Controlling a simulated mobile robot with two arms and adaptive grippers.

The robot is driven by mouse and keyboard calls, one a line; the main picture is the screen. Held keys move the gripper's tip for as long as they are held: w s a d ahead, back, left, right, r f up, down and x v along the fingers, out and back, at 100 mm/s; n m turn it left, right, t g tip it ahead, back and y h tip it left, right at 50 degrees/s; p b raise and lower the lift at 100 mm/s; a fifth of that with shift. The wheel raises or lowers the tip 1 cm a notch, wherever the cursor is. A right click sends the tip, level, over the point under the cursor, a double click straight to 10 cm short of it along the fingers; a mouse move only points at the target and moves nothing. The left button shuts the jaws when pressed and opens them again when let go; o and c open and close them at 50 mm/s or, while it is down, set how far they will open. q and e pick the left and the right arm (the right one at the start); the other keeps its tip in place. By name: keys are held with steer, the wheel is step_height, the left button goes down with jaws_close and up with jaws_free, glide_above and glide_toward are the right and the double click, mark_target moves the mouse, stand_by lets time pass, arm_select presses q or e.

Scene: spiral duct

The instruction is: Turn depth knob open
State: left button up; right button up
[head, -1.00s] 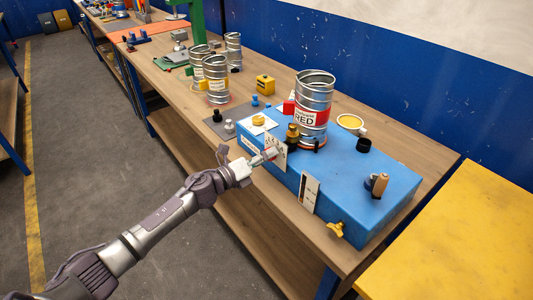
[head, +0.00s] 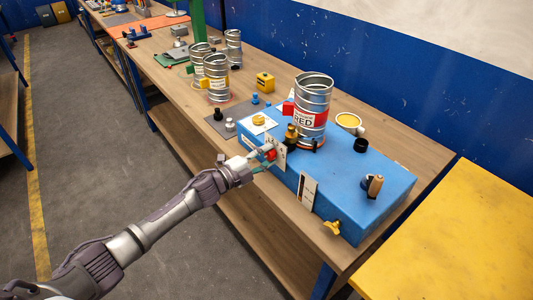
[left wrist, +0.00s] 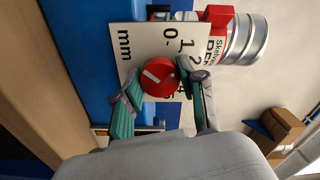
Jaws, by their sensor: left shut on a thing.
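The depth knob (left wrist: 158,77) is a round red knob with a white pointer line, set on a white scale plate (left wrist: 150,40) marked in mm. My left gripper (left wrist: 163,80) has its two teal-and-grey fingers on either side of the knob, shut on it. In the head view the left gripper (head: 266,158) reaches the front face of the blue machine (head: 355,190), and its fingers partly cover the red knob (head: 271,154) and the plate. My right gripper is out of view.
A metal duct with a red label (head: 312,95) stands on the blue machine. A second scale plate (head: 308,190), a yellow knob (head: 332,227) and a wooden-handled crank (head: 374,185) are to the right. Several smaller ducts (head: 216,75) stand behind on the bench. The aisle floor is clear.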

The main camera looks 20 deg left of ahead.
arm_select(q)
steer(key=n+p, duration=0.1)
steer(key=n, duration=0.3)
steer(key=shift+n, duration=0.3)
steer(key=n+p, duration=0.1)
steer(key=n, duration=0.3)
steer(key=shift+f+n, duration=0.1)
steer(key=shift+n, duration=0.3)
steer(key=o, duration=1.1)
steer(key=shift+o, duration=0.2)
steer(key=v, duration=1.2)
